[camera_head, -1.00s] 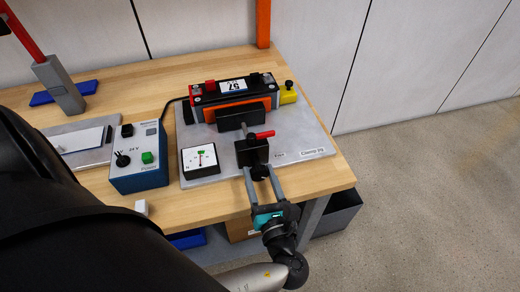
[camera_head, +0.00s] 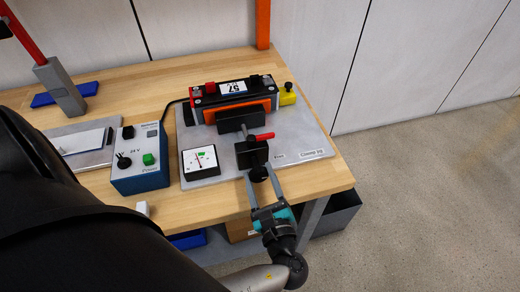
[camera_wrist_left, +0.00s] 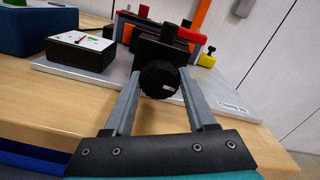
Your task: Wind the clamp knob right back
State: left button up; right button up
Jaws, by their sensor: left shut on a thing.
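The clamp knob (camera_head: 258,174) is black and round, on the front of the black clamp block (camera_head: 251,153) near the plate's front edge. In the left wrist view the knob (camera_wrist_left: 160,79) sits between the two grey fingers. My left gripper (camera_head: 261,178) is shut on it from the front. A red lever (camera_head: 265,136) sticks out on top of the clamp. Behind it, a dark pressure plate (camera_head: 237,120) stands close against the orange-and-black battery module (camera_head: 233,101); I cannot tell if they touch. My right gripper is not in view.
A dial gauge (camera_head: 200,160) and a blue 24 V power box (camera_head: 139,160) stand left of the clamp. The grey base plate (camera_head: 305,140) is clear at the right. A yellow block (camera_head: 287,96) stands beside the battery. A dark bin (camera_head: 337,214) is below the bench.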

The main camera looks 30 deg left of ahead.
pick_arm(q)
jog(key=shift+a+r, duration=0.1)
dwell(0.4)
jog(key=o, duration=1.4)
